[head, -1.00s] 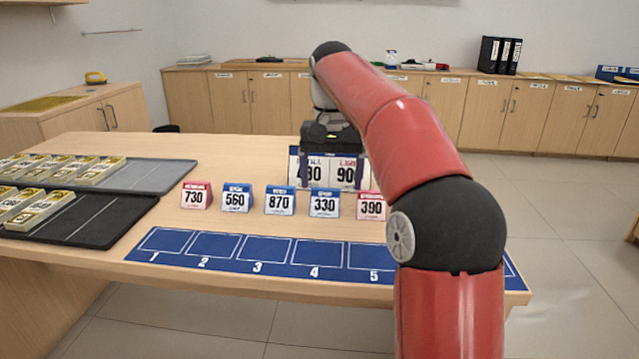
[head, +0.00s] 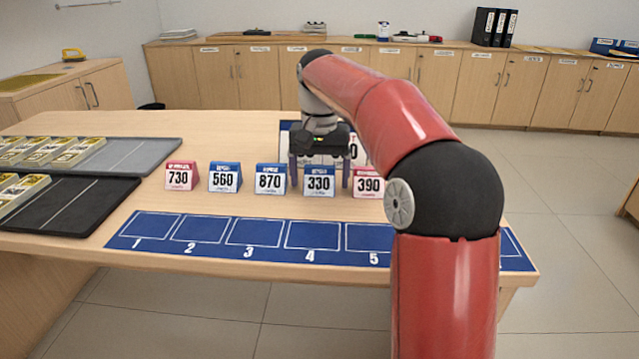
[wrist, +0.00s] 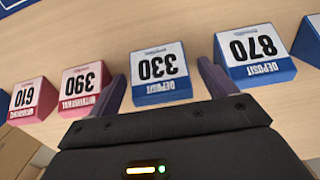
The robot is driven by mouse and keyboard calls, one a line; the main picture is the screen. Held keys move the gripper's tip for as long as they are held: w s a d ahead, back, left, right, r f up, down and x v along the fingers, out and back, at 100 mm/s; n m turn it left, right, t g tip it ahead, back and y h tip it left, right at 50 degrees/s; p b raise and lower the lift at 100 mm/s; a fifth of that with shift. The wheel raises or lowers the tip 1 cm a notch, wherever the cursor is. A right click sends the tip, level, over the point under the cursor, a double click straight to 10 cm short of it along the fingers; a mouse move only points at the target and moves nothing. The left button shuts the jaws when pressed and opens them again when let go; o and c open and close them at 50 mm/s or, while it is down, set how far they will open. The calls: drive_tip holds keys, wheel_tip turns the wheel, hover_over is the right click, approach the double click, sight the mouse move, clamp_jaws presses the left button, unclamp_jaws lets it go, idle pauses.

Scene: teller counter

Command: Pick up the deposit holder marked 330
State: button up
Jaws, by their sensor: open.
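The deposit holder marked 330 (head: 319,181) is a blue and white block standing on the wooden table, between the blue 870 holder (head: 270,178) and the pink 390 holder (head: 368,182). My gripper (head: 320,177) is open and empty, its two fingers apart on either side of the 330 holder in the head view. In the wrist view the 330 holder (wrist: 158,73) shows upside down just beyond the fingertips, between their lines. The left finger points toward the gap by the 390 holder (wrist: 92,89), the right one toward the 870 holder (wrist: 254,54). I cannot tell whether the fingers touch anything.
The blue 560 (head: 224,177) and pink 730 (head: 181,176) holders stand to the left. A blue numbered mat (head: 280,255) lies along the front edge. Dark and grey trays (head: 90,212) with gold-banded bundles are at left.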

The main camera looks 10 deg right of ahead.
drive_tip(key=shift+c, duration=0.2)
drive_tip(key=c, duration=1)
drive_tip(key=shift+r, duration=0.15)
drive_tip(key=shift+c, duration=0.2)
